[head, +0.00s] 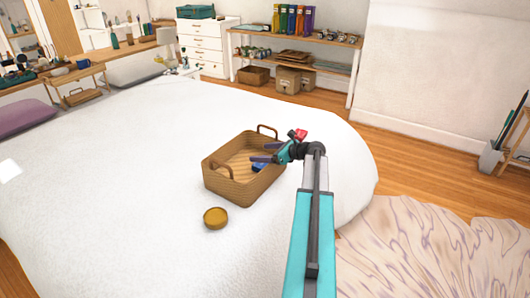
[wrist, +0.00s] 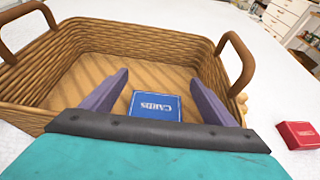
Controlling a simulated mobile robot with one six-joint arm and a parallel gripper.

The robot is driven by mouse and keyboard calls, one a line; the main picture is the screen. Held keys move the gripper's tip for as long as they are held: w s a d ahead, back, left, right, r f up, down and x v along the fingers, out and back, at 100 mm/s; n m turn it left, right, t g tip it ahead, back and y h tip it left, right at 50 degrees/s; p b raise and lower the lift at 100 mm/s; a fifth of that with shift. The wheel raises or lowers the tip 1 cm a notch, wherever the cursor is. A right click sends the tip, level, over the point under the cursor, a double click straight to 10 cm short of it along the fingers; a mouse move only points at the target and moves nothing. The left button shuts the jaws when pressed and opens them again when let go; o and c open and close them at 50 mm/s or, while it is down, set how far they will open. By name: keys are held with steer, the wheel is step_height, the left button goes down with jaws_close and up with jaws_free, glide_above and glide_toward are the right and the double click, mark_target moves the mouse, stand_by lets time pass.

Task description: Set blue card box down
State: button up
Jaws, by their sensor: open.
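The blue card box (wrist: 156,106), marked "CARDS", lies flat on the floor of the wicker basket (wrist: 60,78) in the wrist view. In the head view the blue card box (head: 259,167) shows partly behind my gripper. The basket (head: 237,186) stands on the white bed. My gripper (wrist: 160,88) is open, its two purple fingers on either side of the box with gaps between. In the head view my gripper (head: 262,153) reaches into the basket over its right side.
A red box (head: 300,135) lies on the bed beside the basket, also in the wrist view (wrist: 299,135). A round yellow-brown dish (head: 215,218) sits in front of the basket. The bed (head: 110,190) has wide free room to the left.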

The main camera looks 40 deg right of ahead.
steer(key=shift+s+a+f, duration=0.15)
steer(key=shift+a+f, duration=0.1)
steer(key=shift+f, duration=0.2)
steer(key=shift+r, duration=0.4)
steer(key=v, duration=1.2)
steer(key=shift+d+r+b, duration=0.25)
steer(key=shift+r+b, duration=0.15)
